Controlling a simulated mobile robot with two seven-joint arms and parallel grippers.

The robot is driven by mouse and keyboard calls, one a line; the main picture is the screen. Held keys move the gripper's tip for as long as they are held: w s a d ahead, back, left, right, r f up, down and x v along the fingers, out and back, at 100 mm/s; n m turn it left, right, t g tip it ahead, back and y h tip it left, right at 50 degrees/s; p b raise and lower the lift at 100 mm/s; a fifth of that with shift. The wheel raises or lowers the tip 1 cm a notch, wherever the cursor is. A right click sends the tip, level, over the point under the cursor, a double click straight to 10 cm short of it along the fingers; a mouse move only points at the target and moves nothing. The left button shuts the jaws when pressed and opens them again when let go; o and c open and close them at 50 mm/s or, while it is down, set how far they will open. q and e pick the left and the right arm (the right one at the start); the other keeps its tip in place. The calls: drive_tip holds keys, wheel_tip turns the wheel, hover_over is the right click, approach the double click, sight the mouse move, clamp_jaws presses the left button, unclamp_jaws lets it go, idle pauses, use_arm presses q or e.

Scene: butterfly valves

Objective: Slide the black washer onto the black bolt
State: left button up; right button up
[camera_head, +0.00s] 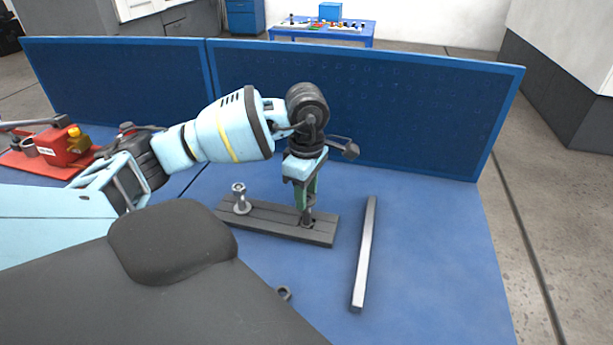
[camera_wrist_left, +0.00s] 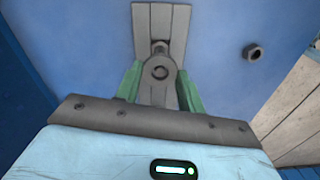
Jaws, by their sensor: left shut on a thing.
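My left gripper (camera_head: 308,206) points straight down over the right end of a dark base strip (camera_head: 270,223). Its green fingers also show in the left wrist view (camera_wrist_left: 159,88), shut on a grey-black ring, the washer (camera_wrist_left: 158,70). A bolt-like post (camera_wrist_left: 160,47) on the strip shows just beyond the ring in that view. In the head view the fingers mostly hide this end, so I cannot tell whether the washer is around the bolt. A lighter metal bolt (camera_head: 240,199) stands upright at the strip's left end. My right gripper is not in view.
A loose nut (camera_head: 284,293) lies on the blue table in front, also in the left wrist view (camera_wrist_left: 253,53). A silver bar (camera_head: 364,255) lies right of the strip. A red tray (camera_head: 62,150) sits far left. A blue panel (camera_head: 430,110) closes the back.

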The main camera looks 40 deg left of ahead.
use_arm(q)
drive_tip(key=shift+f, duration=0.35)
idle(0.3)
drive_tip(key=o, duration=1.1)
wheel_tip(320, 180, up, 8)
drive_tip(key=shift+f, duration=0.1)
